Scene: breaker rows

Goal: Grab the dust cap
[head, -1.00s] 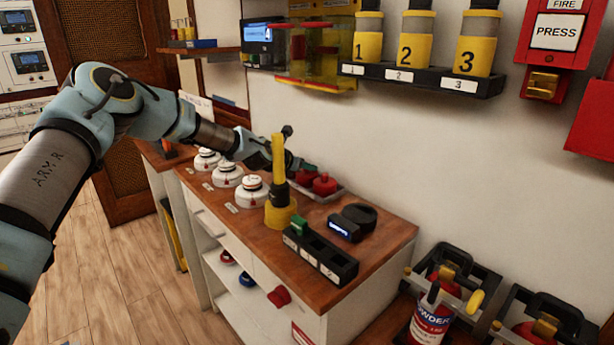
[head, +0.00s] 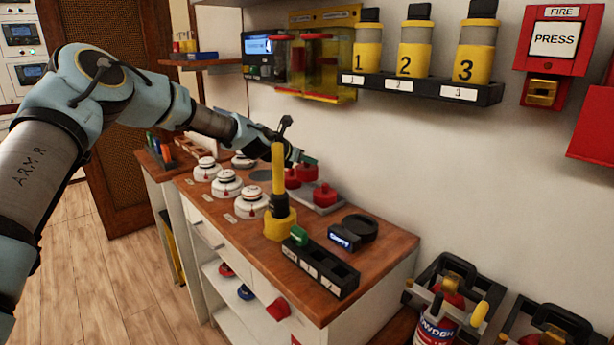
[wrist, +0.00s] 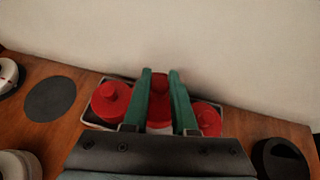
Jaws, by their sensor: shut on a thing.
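Three red dust caps show in the wrist view: a left one (wrist: 110,98), a middle one (wrist: 160,84) and a right one (wrist: 207,120). The left and right ones sit in a shallow grey tray (wrist: 98,121) on the wooden counter. My gripper (wrist: 160,76) has green fingers and is shut on the middle cap, one finger on each side. The fingers hide part of this cap, and I cannot tell whether it is clear of the tray. In the head view my gripper (head: 307,159) is over the back of the tray, with a red cap (head: 325,195) in front.
White detectors (head: 227,183) line the counter's left side. A yellow and black upright tool (head: 279,200) stands in front of the tray. A black slotted holder (head: 320,266) and a black round object (head: 360,225) are to the right. The wall is close behind.

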